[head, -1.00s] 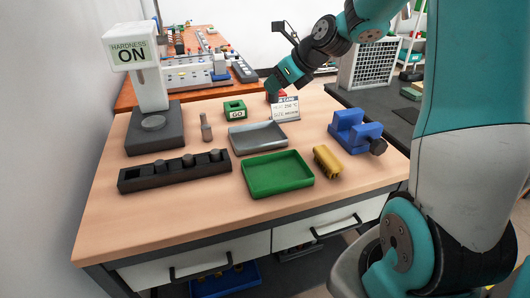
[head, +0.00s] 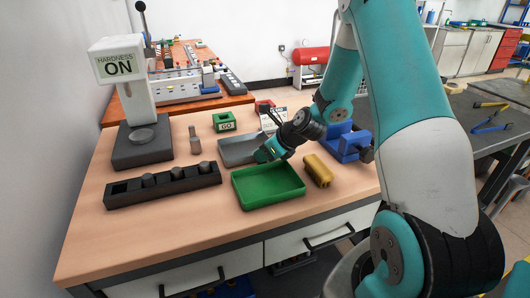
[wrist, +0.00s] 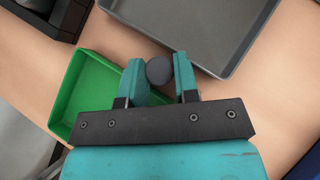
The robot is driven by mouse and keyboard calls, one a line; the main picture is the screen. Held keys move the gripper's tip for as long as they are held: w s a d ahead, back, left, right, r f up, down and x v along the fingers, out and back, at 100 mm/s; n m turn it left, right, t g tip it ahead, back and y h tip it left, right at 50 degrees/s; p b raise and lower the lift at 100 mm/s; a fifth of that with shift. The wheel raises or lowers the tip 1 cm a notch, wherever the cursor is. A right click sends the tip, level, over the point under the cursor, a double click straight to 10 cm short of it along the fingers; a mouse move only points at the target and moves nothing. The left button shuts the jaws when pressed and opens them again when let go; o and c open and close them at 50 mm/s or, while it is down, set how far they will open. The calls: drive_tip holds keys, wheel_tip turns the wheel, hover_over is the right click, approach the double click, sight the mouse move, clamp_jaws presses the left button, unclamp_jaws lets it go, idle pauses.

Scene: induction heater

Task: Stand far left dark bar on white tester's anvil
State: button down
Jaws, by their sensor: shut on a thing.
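The white tester (head: 117,66) with a sign reading HARDNESS ON stands at the back left. Its round anvil (head: 141,134) on the dark base looks bare. A dark rack (head: 128,192) lies in front of it, with several slots; the far left slot looks empty and dark bars (head: 180,161) stand in others. My gripper (head: 262,156) is over the gap between the green and grey trays. In the wrist view my gripper (wrist: 160,75) is shut on a dark bar (wrist: 158,71), seen end-on as a round top. The head view hides this bar.
The green tray (head: 245,199) and grey tray (head: 230,157) look empty. A small grey post (head: 195,143) stands between tester and trays. A green GO block (head: 224,121) is behind; a yellow block (head: 318,170) and blue vise (head: 350,143) are at right.

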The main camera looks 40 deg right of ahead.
drive_tip(key=c, duration=1.1)
unclamp_jaws()
drive_tip(key=shift+f, duration=0.1)
drive_tip(key=shift+c, duration=0.2)
